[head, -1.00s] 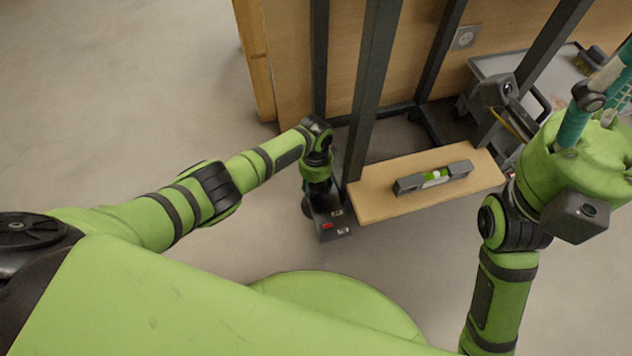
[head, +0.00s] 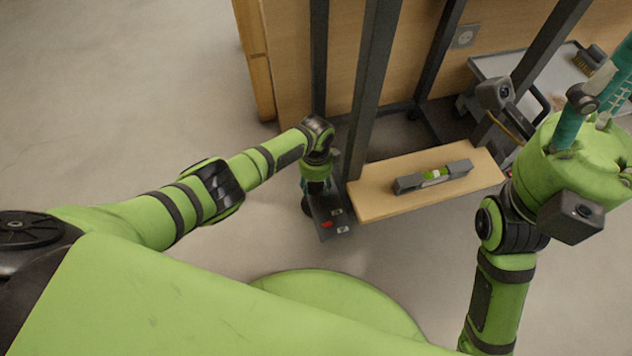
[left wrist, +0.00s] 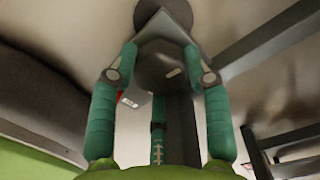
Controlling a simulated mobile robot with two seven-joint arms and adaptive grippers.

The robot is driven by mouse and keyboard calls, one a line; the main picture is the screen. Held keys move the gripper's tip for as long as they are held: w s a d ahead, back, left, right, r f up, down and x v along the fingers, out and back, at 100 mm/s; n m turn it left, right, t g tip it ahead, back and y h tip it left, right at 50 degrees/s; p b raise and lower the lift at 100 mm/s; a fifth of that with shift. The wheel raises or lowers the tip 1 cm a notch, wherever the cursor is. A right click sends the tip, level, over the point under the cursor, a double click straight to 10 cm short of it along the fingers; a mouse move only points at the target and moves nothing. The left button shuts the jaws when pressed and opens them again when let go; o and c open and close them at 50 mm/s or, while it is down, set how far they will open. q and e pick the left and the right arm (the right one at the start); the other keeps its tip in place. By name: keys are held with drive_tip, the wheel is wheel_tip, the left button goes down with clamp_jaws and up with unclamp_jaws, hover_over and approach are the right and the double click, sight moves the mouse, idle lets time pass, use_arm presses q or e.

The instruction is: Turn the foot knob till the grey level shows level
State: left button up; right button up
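The grey level (head: 408,185), with a green vial, lies along the wooden board (head: 375,203) in the head view. The vial is too small to read. The dark foot knob (left wrist: 165,66) is in the left wrist view, below a dark metal plate; from the head it is mostly hidden. My left gripper (head: 319,197) is low at the board's left end. Its teal fingers (left wrist: 161,53) close in on both sides of the knob and appear to touch it. My right gripper (head: 602,85) is raised at the right edge, fingers apart and empty, tips partly cut off.
Dark metal posts (head: 371,80) rise behind the board's left end, close to my left wrist. A grey cart (head: 500,65) with a brush (head: 590,58) stands at the back right. A wooden panel with a socket (head: 463,37) is behind. The floor at left is clear.

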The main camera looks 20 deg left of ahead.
use_arm(q)
drive_tip(key=o, duration=0.3)
drive_tip(key=shift+s+a+f, duration=0.25)
drive_tip(key=shift+a, duration=0.05)
drive_tip(key=shift+w+d+r, duration=0.1)
drive_tip(key=shift+w, duration=0.05)
drive_tip(key=shift+d+r, duration=0.1)
drive_tip(key=shift+w+r, duration=0.1)
drive_tip(key=shift+r, duration=0.1)
drive_tip(key=r, duration=1.1)
drive_tip(key=shift+w+r, duration=0.2)
drive_tip(key=shift+s, duration=0.1)
